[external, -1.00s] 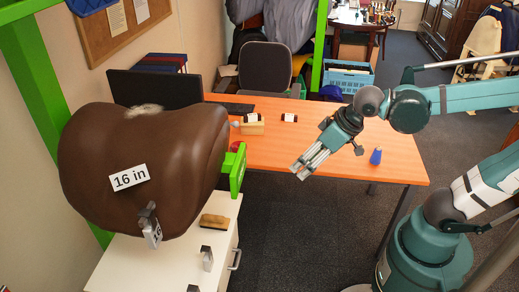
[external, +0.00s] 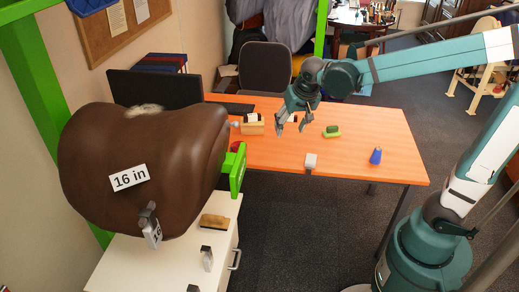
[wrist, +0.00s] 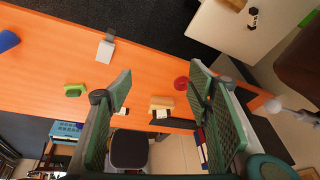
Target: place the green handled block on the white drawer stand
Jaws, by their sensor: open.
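The green handled block (external: 331,131) lies on the orange table, right of my gripper (external: 291,123). In the wrist view the block (wrist: 75,89) is at the left, outside the spread fingers. My gripper is open and empty above the table, its fingers pointing down. The white drawer stand (external: 117,264) is at the lower left of the external view, under the brown saddle form. A pale top with a few items on it, apparently the stand (wrist: 232,33), shows at the upper right of the wrist view.
A white-grey block (external: 310,161) sits at the table's front edge and a blue piece (external: 376,156) to its right. A wooden block (external: 252,128) is left of my gripper. The brown saddle form (external: 145,170) overhangs the stand, which carries a brush (external: 214,222) and small metal pieces.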

